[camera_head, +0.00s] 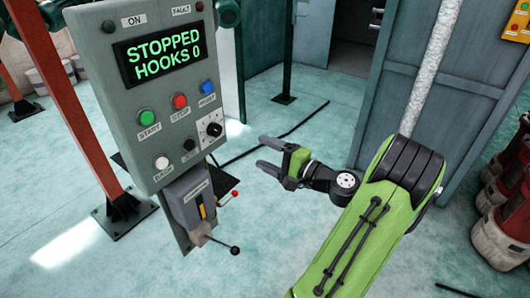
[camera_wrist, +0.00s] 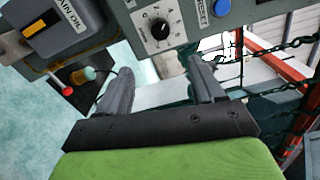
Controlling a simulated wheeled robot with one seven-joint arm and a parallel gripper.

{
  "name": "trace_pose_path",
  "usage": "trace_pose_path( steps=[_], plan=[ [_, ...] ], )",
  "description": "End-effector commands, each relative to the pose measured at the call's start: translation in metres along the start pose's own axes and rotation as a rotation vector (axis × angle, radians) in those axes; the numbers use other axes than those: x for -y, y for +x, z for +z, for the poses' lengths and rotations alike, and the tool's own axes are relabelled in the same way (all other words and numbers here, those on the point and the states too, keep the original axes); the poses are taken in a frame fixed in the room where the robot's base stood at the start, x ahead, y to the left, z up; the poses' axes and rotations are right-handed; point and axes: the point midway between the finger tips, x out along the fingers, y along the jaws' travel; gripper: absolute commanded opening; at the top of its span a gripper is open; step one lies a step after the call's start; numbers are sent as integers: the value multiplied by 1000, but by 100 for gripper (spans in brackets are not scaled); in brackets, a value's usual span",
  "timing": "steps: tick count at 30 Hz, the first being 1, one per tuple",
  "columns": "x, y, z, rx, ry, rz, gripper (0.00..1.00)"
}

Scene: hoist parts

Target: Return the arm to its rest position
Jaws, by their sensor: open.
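My green arm (camera_head: 365,235) reaches up from the lower right in the head view. My gripper (camera_head: 272,156) is open and empty, with its two grey fingers pointing left toward the control panel (camera_head: 150,95). The fingers look apart from the panel. In the wrist view my gripper (camera_wrist: 160,88) shows its two fingers spread with nothing between them. The panel's dial (camera_wrist: 158,28) and blue button (camera_wrist: 222,8) lie beyond the fingertips.
The panel display (camera_head: 160,58) reads "STOPPED HOOKS 0". A lever (camera_head: 234,250) juts from a box (camera_head: 193,200) below it. Red containers (camera_head: 503,220) stand at the right edge. Chains (camera_wrist: 292,85) hang at the right of the wrist view. Open floor lies around the arm.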

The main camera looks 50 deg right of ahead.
Motion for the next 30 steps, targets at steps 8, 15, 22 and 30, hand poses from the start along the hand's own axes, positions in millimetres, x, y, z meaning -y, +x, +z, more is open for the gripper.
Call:
trace_pose_path(
  steps=[8,15,22,30],
  plan=[
    [0,0,0,0,0,0,67],
    [-18,45,63,174,-157,217,67],
    [-64,64,208,550,-667,693,67],
    [-54,-21,303,746,-1306,958,67]
  ],
)
